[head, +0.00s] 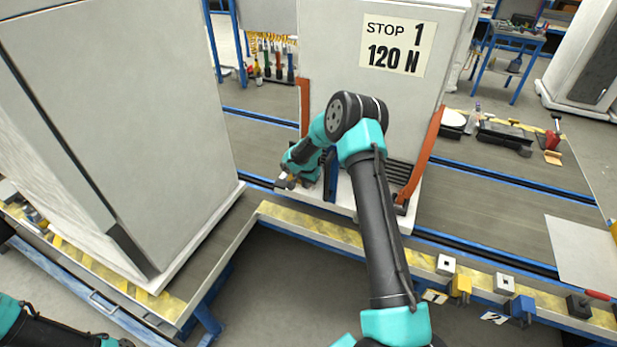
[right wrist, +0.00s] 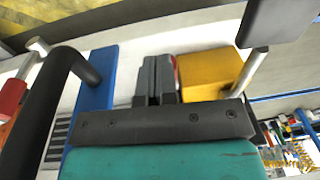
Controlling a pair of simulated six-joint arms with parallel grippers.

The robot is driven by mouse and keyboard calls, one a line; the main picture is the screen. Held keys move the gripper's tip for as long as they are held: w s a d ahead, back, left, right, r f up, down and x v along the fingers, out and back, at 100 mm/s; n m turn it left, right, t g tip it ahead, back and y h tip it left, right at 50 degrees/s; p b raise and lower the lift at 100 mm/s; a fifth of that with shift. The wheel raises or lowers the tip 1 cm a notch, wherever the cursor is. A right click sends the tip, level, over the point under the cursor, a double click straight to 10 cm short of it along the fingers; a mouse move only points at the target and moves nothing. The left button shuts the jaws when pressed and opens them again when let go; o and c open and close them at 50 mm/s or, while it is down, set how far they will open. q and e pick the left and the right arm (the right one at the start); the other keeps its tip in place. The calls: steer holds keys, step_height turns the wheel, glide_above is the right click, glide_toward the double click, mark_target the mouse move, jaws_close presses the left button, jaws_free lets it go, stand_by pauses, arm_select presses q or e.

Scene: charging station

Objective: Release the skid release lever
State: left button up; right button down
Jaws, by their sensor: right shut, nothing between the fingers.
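My right gripper (head: 287,180) is at the front lower left of the white cabinet (head: 345,60) marked STOP 1. In the right wrist view its dark fingers (right wrist: 158,80) are together and empty. A blue plate (right wrist: 98,85) with a black bent bar (right wrist: 62,75) is left of the fingers, and a yellow block (right wrist: 212,72) is to their right. I cannot tell whether the bar is the skid release lever, nor whether the fingers touch anything. A red-handled lever (head: 597,295) sits on the front rail at far right. My left gripper is out of view.
A large grey cabinet (head: 130,120) fills the left. Orange uprights (head: 424,158) flank the STOP 1 cabinet. Yellow and blue blocks (head: 460,286) line the front rail. The grey floor (head: 285,290) before the rail is clear.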

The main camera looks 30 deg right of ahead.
steer(key=shift+s+a+f, duration=0.15)
steer(key=shift+a+f, duration=0.05)
steer(key=shift+f, duration=0.35)
steer(key=shift+a, duration=0.1)
